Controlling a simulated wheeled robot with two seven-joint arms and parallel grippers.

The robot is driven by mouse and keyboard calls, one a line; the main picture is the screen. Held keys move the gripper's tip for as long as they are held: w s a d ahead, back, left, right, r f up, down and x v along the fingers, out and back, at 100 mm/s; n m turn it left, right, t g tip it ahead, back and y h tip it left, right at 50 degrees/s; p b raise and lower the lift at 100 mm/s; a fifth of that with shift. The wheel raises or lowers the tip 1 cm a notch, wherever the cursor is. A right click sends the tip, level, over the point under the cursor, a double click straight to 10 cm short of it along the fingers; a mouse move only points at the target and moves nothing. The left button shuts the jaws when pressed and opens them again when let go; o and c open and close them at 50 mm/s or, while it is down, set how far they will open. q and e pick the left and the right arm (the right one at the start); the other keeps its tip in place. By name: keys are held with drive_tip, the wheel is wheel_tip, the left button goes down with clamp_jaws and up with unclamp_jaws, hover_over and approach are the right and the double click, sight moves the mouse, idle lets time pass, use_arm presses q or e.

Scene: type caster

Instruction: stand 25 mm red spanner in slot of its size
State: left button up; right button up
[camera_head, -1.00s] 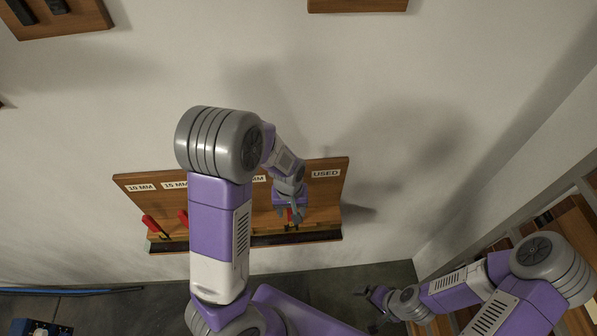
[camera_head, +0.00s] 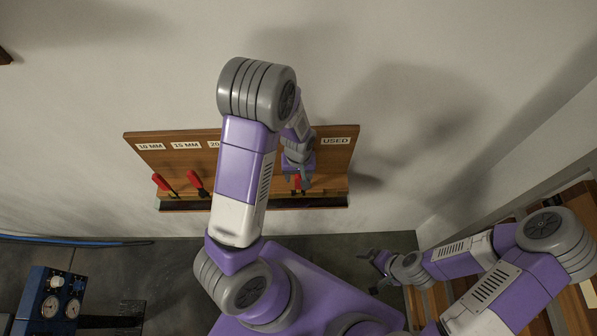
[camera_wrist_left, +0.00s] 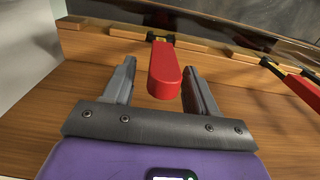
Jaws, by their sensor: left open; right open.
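A red spanner (camera_wrist_left: 163,72) stands in the slotted rack, its red handle between the fingers of my left gripper (camera_wrist_left: 160,88) in the left wrist view. The fingers are open, with a gap on each side of the handle. In the head view my left gripper (camera_head: 298,182) is low at the board, left of the USED label, with a little red (camera_head: 297,181) showing between its fingers. My arm hides the labels between 20 and USED, so this spanner's size cannot be read. My right gripper (camera_head: 372,260) is open and empty at the lower right, away from the rack.
A blue machine with gauges (camera_head: 52,300) is at lower left. Wooden shelving (camera_head: 570,207) is at right.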

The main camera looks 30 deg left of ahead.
use_arm(q)
clamp_jaws()
idle(0.5)
drive_tip(key=shift+r, duration=0.2)
drive_tip(key=shift+r+p, duration=0.3)
drive_tip(key=shift+p, duration=0.1)
drive_tip(key=shift+r, duration=0.2)
wheel_tip(320, 180, up, 6)
drive_tip(key=p, duration=0.4)
drive_tip(key=shift+r+p, duration=0.2)
drive_tip(key=shift+p, duration=0.15)
